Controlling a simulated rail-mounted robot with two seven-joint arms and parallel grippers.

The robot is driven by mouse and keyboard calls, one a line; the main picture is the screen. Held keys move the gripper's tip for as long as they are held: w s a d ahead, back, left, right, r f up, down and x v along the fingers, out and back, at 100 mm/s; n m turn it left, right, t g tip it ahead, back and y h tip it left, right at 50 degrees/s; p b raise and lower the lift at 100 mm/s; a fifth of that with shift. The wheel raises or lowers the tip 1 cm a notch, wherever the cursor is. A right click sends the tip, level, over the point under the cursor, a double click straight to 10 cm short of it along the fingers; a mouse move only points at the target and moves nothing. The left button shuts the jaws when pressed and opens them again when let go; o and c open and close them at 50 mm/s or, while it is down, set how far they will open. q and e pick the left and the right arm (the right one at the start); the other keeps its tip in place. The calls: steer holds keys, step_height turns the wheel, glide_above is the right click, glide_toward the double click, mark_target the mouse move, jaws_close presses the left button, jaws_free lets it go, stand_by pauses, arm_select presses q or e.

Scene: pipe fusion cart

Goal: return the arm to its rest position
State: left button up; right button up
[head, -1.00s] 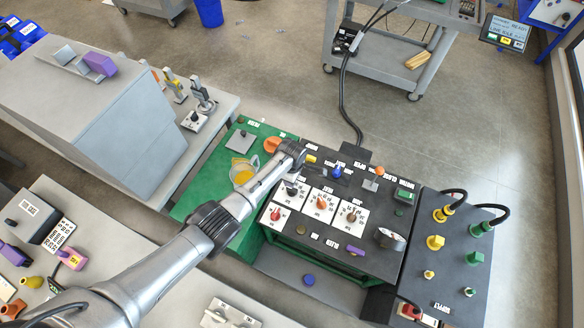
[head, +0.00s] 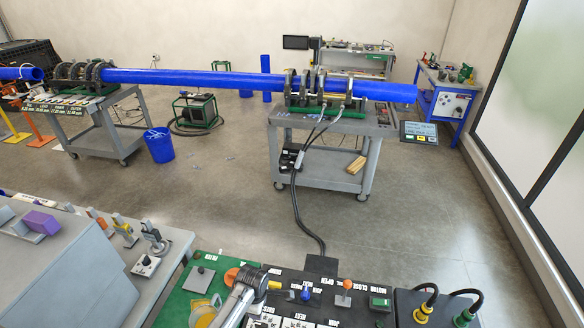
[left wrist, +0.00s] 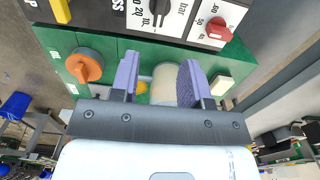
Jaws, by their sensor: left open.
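My left arm comes in at the bottom of the head view. Its gripper end (head: 250,283) is over the control console (head: 325,314), near the seam with the green panel (head: 178,310). In the left wrist view the two purple-grey fingers (left wrist: 160,82) stand apart, so the gripper is open. A pale, round-sided thing (left wrist: 164,88) shows between them; whether they touch it I cannot tell. An orange knob (left wrist: 85,65) is left of the fingers, and a red knob (left wrist: 218,28) is above right. My right gripper is in neither view.
The console carries a blue knob (head: 305,294) and an orange-topped lever (head: 346,286). A grey bench (head: 160,268) with a purple block (head: 41,222) stands left. Beyond, carts (head: 318,174) carry clamps and a long blue pipe (head: 190,78). Open floor lies between.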

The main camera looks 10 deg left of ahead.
arm_select(q)
steer(key=w+d+r+m+t, duration=0.1)
steer(key=w+r+m+t, duration=0.2)
steer(key=r+m, duration=0.6)
steer(key=w+d+r+m+t, duration=0.2)
steer(key=w+r+m, duration=0.1)
steer(key=r+m, duration=0.55)
steer(key=s+a+r+m+t+p, duration=0.1)
steer(key=s+r+m+t, duration=0.15)
steer(key=r, duration=0.25)
steer(key=s+r+m+t+p, duration=0.1)
steer(key=s+r, duration=0.2)
steer(key=r, duration=0.2)
steer(key=s+a+r+n+p, duration=0.1)
steer(key=s+a+p, duration=0.15)
steer(key=s, duration=0.75)
steer(key=s+a+r+p, duration=0.1)
steer(key=s+a+p, duration=0.15)
steer(key=s, duration=0.75)
steer(key=s+f+g+p, duration=0.1)
steer(key=s+f, duration=0.3)
steer(key=s, duration=0.4)
steer(key=s+a+f+g+p, duration=0.1)
steer(key=s+f+g, duration=0.3)
steer(key=s, duration=0.5)
steer(key=shift+s+a+f+n+p, duration=0.25)
steer(key=shift+a+f+n+p, duration=0.1)
steer(key=shift+p, duration=0.35)
